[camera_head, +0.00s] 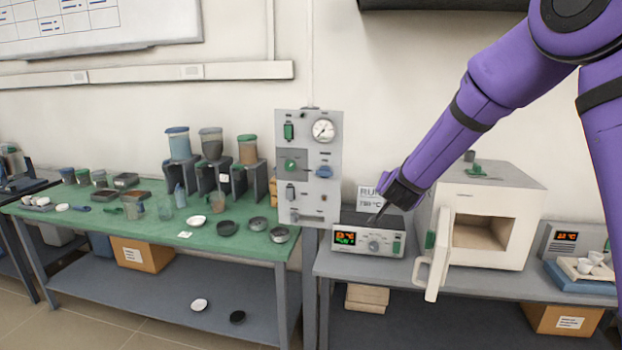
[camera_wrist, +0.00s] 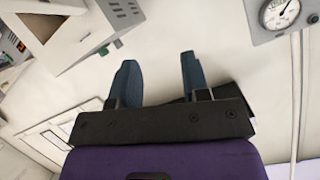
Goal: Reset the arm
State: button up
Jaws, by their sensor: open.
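My purple arm reaches in from the upper right in the head view. My gripper (camera_head: 378,214) is just above and in front of the controller box (camera_head: 368,238), which has a lit red and green display and a knob. From this view I cannot tell whether the fingertips touch the box. In the wrist view my gripper (camera_wrist: 158,75) shows two blue-grey fingers apart with nothing between them. The muffle furnace (camera_head: 490,215) stands to the right of the gripper. Its door (camera_head: 435,262) is swung open and the chamber looks empty.
A panel with a gauge (camera_head: 310,165) stands left of the controller. The green-topped table (camera_head: 150,235) holds hoppers, cups and several small dishes. A tray with white crucibles (camera_head: 588,270) sits at the right. The open door juts past the bench's front edge.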

jog(key=s+d+r+n+g+y, duration=0.1)
jog(key=s+r+n+g+y, duration=0.1)
jog(key=s+r, duration=0.6)
jog(key=s+r+n+g+y, duration=0.1)
jog(key=s+r+n+y, duration=0.3)
jog(key=s, duration=0.7)
jog(key=s+d+g+h, duration=0.1)
jog(key=s+d+g, duration=0.1)
jog(key=s, duration=1.1)
jog(key=s+d+g+h, duration=0.2)
jog(key=s+d, duration=0.3)
jog(key=s, duration=0.9)
jog(key=shift+s+f+g, duration=0.15)
jog(key=shift+g, duration=0.45)
